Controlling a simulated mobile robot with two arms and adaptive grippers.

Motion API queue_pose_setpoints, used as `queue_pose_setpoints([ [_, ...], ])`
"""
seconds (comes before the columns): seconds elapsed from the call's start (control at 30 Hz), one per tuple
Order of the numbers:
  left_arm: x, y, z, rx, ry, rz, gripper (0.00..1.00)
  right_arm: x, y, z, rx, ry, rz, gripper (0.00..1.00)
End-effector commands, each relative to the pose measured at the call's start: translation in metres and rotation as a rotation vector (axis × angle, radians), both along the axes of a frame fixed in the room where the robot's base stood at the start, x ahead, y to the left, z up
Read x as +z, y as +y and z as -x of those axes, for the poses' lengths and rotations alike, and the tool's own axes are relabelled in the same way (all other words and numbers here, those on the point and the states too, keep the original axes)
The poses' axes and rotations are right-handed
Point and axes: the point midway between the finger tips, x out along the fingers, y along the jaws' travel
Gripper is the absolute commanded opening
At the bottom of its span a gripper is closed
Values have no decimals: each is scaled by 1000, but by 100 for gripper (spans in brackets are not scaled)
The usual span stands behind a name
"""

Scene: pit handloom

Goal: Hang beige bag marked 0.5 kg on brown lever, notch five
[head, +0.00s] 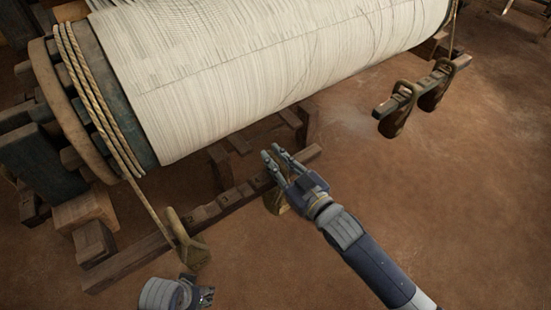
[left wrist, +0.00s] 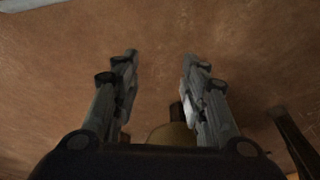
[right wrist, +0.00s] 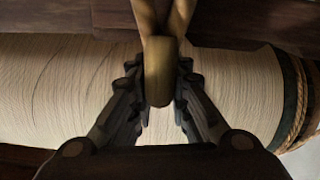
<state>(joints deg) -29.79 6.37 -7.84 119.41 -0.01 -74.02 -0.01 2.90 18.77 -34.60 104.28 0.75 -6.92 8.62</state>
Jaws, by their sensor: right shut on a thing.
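My right gripper (head: 275,155) is shut on the loop of a beige bag (right wrist: 158,75), which fills the space between its fingers in the right wrist view. In the head view the bag (head: 275,203) shows below the fingers, beside the notched brown lever (head: 232,195), partly hidden by the gripper. I cannot tell whether its loop is around the lever. No mark on it is readable. My left gripper (left wrist: 158,75) is open and empty in the left wrist view. In the head view it is low at the bottom edge (head: 206,296).
Another beige bag (head: 188,245) is at the lever's left part, beside the rope (head: 95,100). The big warp roll (head: 260,60) lies behind and above. Bare floor (head: 450,200) is free at right.

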Motion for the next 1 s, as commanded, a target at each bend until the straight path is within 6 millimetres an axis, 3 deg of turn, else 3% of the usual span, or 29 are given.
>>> queue_pose_setpoints([
  [0.87,-9,0,3,-1,10,-1,40,-4,0,0,0,-2,-1,0],
  [0.9,-9,0,3,-1,10,-1,40,-4,0,0,0,-2,-1,26],
  [0.97,-9,0,2,-1,10,-1,40,-4,0,0,0,-1,-1,37],
  [1.0,-9,0,2,-1,9,-1,40,-4,0,0,0,-1,-1,37],
])
